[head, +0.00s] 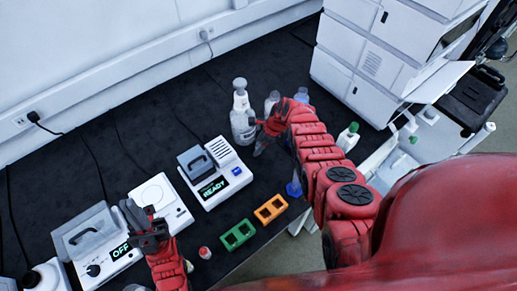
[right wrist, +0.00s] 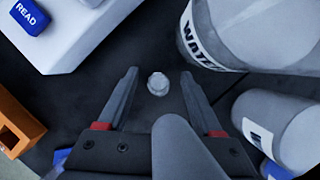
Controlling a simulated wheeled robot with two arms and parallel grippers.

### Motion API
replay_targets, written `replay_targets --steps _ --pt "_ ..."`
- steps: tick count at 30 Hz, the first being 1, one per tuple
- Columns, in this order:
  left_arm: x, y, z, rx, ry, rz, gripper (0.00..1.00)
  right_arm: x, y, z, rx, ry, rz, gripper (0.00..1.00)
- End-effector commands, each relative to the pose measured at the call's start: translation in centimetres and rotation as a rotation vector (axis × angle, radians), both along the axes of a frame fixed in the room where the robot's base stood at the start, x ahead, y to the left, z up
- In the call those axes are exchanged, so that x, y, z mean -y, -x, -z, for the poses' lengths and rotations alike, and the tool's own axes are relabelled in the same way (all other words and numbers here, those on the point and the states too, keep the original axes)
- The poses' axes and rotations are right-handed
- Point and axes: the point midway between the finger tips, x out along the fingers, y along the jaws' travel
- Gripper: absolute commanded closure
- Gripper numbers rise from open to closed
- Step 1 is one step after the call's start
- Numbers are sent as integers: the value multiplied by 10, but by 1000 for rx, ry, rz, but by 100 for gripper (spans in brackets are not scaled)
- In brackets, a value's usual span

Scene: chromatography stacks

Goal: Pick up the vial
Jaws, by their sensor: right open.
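A small pale, round-topped vial (right wrist: 157,83) stands on the dark bench in the right wrist view, seen from above. My right gripper (right wrist: 159,73) is open, with one finger on each side of the vial and a visible gap on both sides. In the head view my right gripper (head: 256,138) is low beside the water bottle, and I cannot make out this vial there. A small red-capped vial (head: 205,253) stands near the bench's front edge. My left gripper (head: 143,222) is above the white devices at left; its opening is unclear.
The water bottle (right wrist: 225,30) and another pale bottle (right wrist: 285,128) stand close right of my right gripper. A white "READY" device (head: 232,174), an orange rack (head: 270,209) and a green rack (head: 237,234) are nearby. A white cabinet (head: 375,60) stands at back right.

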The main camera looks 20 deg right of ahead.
Motion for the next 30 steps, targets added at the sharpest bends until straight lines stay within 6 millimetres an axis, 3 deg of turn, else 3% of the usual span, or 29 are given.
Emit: replay_targets --steps 5,16,30 --pt "0 0 0 0 0 0 100 0 0 0 -1 0 0 33" --pt "0 0 0 0 0 0 100 0 1 0 -2 -1 0 98" --pt "0 0 -1 0 0 0 100 0 1 -1 -2 -1 0 100"
